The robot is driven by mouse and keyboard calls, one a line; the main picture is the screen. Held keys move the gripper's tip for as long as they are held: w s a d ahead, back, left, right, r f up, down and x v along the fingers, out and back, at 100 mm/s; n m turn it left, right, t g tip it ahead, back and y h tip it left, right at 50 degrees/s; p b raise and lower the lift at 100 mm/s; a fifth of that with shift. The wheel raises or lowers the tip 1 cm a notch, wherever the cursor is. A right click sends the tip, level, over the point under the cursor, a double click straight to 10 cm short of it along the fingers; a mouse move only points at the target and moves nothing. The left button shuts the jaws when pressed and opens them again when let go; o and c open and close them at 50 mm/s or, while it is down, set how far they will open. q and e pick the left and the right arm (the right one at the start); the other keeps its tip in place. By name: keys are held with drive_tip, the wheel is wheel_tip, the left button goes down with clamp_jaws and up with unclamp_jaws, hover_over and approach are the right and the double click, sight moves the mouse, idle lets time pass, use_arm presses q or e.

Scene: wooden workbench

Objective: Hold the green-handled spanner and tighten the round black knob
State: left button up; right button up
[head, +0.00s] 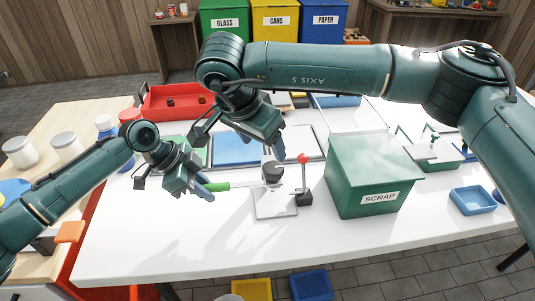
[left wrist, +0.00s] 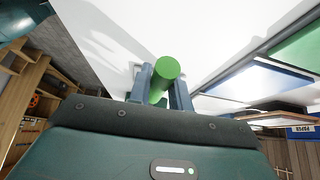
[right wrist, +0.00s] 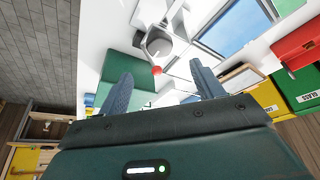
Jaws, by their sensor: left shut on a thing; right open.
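The green-handled spanner (head: 216,187) is held by my left gripper (head: 203,187). Its green handle end (left wrist: 166,70) shows between the fingers in the left wrist view. Its metal shaft points right, reaching toward a small fixture (head: 275,205) on the white table. The dark round knob (head: 272,171) appears on top of that fixture. Whether the spanner's head touches the fixture cannot be told. My right gripper (head: 238,143) is open and empty, above and behind the fixture. In the right wrist view the fixture's round top (right wrist: 160,42) lies beyond the open fingers, apart from them.
A red-balled lever (head: 304,160) stands just right of the knob. The green scrap box (head: 370,170) is further right, with a blue tray (head: 472,200) beyond. A red crate (head: 175,103) and a blue panel (head: 237,148) lie behind. The front table strip is clear.

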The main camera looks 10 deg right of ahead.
drive_tip(key=shift+v, duration=1.45)
use_arm(q)
drive_tip(key=o, duration=1)
drive_tip(key=shift+r, duration=0.1)
wheel_tip(320, 180, up, 7)
drive_tip(key=p, duration=0.7)
drive_tip(key=shift+r, duration=0.2)
use_arm(e)
wheel_tip(320, 180, up, 7)
